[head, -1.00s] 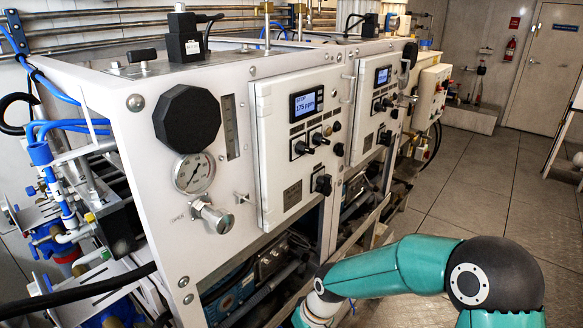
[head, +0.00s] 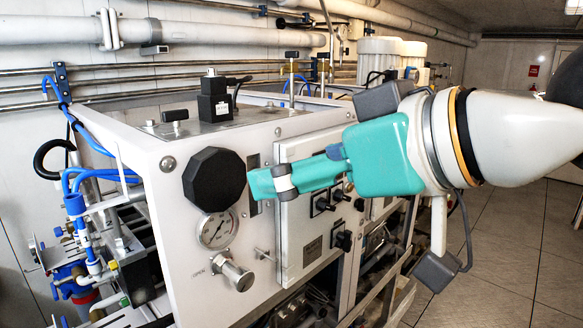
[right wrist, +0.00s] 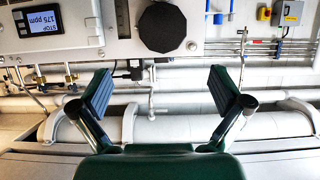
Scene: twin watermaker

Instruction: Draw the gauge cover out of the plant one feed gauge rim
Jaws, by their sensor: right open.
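The gauge cover is a black octagonal cap (head: 214,179) on the white front panel of plant one, above a round dial gauge (head: 217,230). It hides whatever rim lies behind it. My right gripper (head: 262,184) reaches in from the right, and its tip lies beside the cover's right edge in the head view. In the right wrist view the scene is upside down; the fingers of my right gripper (right wrist: 160,92) are spread and empty, and the cover (right wrist: 163,27) shows beyond them, apart from them. My left gripper is not in view.
A control box door (head: 300,235) with knobs stands right of the cover, partly behind my right arm. A silver valve knob (head: 235,275) juts out below the gauge. Blue hoses (head: 95,180) run at the left. Open floor (head: 510,250) lies to the right.

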